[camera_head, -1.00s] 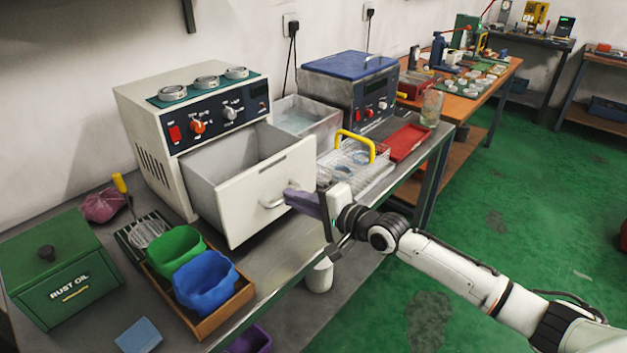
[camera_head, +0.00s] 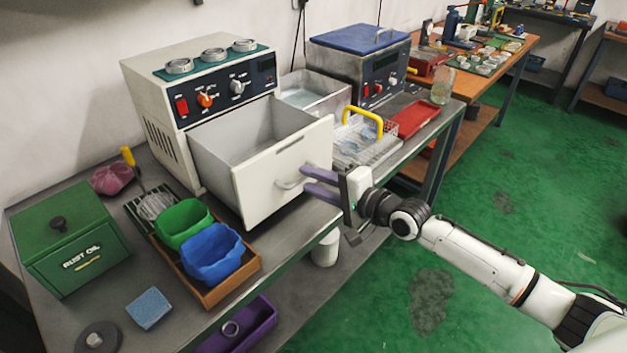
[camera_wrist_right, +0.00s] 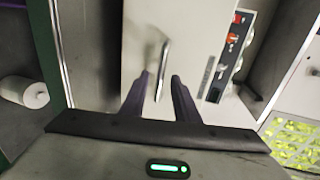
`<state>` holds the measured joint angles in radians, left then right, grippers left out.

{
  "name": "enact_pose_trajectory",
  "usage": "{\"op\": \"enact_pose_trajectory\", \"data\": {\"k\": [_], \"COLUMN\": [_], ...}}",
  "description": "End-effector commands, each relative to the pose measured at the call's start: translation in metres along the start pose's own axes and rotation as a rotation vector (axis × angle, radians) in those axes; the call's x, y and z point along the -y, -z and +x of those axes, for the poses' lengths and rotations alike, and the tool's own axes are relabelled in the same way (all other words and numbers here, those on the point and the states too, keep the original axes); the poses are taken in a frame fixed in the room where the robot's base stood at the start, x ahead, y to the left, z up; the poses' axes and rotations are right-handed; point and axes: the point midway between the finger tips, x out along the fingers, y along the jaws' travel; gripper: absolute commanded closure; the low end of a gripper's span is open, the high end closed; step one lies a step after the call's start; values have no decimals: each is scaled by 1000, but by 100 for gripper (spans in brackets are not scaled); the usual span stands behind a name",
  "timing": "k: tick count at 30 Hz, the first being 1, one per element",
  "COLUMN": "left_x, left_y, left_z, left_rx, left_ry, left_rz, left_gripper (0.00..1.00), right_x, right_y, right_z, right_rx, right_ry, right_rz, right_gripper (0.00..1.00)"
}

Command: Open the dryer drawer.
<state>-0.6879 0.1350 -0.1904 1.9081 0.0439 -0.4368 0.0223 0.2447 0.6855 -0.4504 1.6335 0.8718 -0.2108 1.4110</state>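The dryer is a cream box (camera_head: 160,100) with a dark control panel. Its drawer (camera_head: 285,165) stands pulled well out, with the empty-looking grey inside showing. The metal bar handle (camera_head: 288,184) is on the drawer's front face and also shows in the right wrist view (camera_wrist_right: 162,68). My right gripper (camera_head: 304,179) is open, its two purple fingers apart just in front of the drawer front, close to the handle. In the wrist view the gripper (camera_wrist_right: 157,90) has the handle between the lines of its fingers, with no finger clearly touching it. My left gripper is not in view.
A tray (camera_head: 240,282) with green and blue bins, a sponge (camera_head: 149,308) and a green rust oil box (camera_head: 75,250) stand left on the bench. A wire basket (camera_head: 362,150) and a red tray (camera_head: 415,120) lie right of the drawer. Green floor is clear at right.

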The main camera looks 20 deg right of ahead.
Motion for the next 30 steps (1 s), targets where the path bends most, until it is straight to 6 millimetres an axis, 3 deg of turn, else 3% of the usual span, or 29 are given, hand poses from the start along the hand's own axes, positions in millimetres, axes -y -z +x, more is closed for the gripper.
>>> {"op": "enact_pose_trajectory", "data": {"k": [8,21,30], "left_x": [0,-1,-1], "left_y": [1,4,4], "left_z": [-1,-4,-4], "left_rx": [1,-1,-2], "left_ry": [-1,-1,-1], "left_rz": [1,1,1], "left_gripper": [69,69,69], "right_x": [-1,-1,0], "right_y": [0,0,0], "right_z": [-17,-90,-103], "right_rx": [0,0,1], "right_ry": [-2,-3,0], "right_rz": [1,0,0], "right_gripper": [72,72,72]}}
